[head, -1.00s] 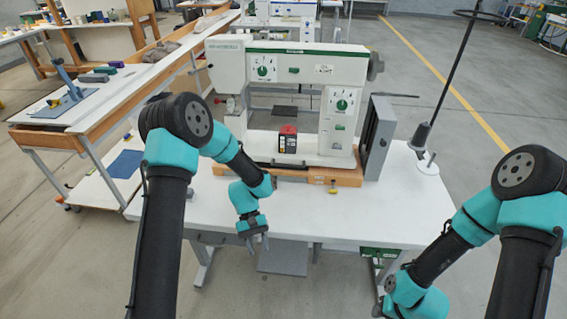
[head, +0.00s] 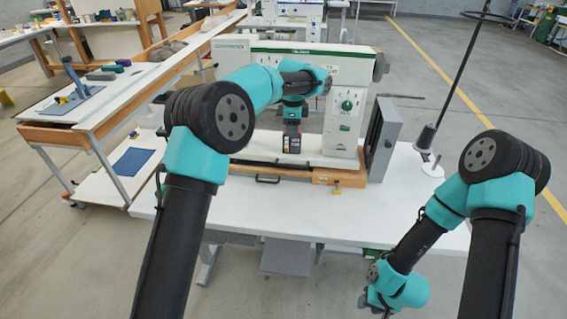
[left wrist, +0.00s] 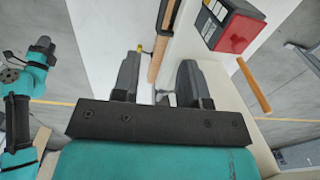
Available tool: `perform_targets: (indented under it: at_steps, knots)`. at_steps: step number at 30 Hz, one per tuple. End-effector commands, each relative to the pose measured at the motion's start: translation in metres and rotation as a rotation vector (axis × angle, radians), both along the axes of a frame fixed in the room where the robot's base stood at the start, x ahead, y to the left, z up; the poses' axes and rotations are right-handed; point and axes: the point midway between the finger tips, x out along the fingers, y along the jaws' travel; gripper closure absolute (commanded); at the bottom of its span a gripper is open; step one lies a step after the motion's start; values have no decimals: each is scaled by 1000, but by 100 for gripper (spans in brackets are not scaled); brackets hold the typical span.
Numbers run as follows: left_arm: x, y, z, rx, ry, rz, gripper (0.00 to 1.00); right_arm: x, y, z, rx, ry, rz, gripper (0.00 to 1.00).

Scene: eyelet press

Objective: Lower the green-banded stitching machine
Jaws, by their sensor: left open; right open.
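The green-banded stitching machine (head: 348,72) is white with a green stripe along its arm and green dials. It stands upright on a wooden base (head: 325,176) on the white table. My left gripper (left wrist: 160,84) is open and empty, apart from this box. My right gripper (head: 374,303) is open, low beyond the table's front edge.
A grey panel (head: 383,138) stands right of the machine. A thread stand (head: 427,138) is at the table's right end. A black handle (head: 267,180) is on the base's front. The table's front strip (head: 260,210) is clear.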

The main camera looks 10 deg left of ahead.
Motion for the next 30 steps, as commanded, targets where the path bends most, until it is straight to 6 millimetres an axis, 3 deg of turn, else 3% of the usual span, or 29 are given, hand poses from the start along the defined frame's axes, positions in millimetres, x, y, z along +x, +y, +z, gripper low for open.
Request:
perform_targets:
  at_steps: [4, 16, 23, 30]
  knots:
    - [5, -4, 10, 8, -23, -39, 60, 0, 0, 0, 0, 0, 0, 60]
    - [5, -4, 4, 7, -20, -36, 60, 0, 0, 0, 0, 0, 0, 60]
    - [5, -4, -23, 8, -17, -35, 60, 0, 0, 0, 0, 0, 0, 60]
    - [8, -3, -64, 7, -17, -35, 60, 0, 0, 0, 0, 0, 0, 60]
